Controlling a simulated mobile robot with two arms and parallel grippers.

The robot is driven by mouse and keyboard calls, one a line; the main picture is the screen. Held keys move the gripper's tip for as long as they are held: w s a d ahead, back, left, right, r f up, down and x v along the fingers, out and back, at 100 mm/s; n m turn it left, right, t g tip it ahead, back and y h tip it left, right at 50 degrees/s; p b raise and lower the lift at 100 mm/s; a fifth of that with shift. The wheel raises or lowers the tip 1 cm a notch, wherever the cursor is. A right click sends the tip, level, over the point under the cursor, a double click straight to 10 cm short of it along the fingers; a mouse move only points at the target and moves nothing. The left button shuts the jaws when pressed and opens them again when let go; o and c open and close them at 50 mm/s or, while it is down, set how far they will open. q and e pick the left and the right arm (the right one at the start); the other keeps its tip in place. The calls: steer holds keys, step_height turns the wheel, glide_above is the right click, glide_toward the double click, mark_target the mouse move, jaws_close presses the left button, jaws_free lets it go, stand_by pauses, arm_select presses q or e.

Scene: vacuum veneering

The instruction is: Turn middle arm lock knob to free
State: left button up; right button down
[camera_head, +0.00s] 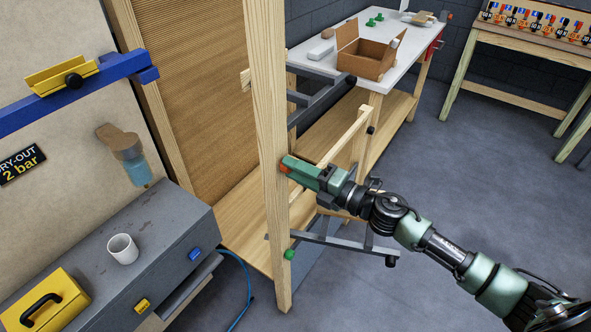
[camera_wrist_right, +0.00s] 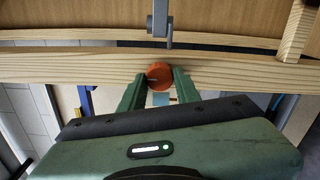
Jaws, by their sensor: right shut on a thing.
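An orange-red round knob (camera_head: 286,162) sits on the wooden post (camera_head: 267,90), about halfway up. It also shows in the right wrist view (camera_wrist_right: 159,75), against the wooden beam, with a grey metal arm (camera_wrist_right: 160,22) behind it. My right gripper (camera_head: 291,165) reaches in from the right and is shut on this knob; in the right wrist view its green fingers (camera_wrist_right: 158,82) stand on either side of it. A green knob (camera_head: 289,254) sits lower on the same post. My left gripper is not in view.
Grey metal arms (camera_head: 325,97) stick out behind the post, with a lower one (camera_head: 340,241) below my right arm. A white-topped table (camera_head: 385,88) with an open cardboard box (camera_head: 372,66) stands behind. A grey cabinet (camera_head: 160,235) with a white mug (camera_head: 122,248) is at left. The floor at right is clear.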

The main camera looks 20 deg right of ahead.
steer(key=shift+f, duration=0.1)
steer(key=c, duration=1)
jaws_free()
steer(key=shift+b+v, duration=1.25)
steer(key=shift+v, duration=2.7)
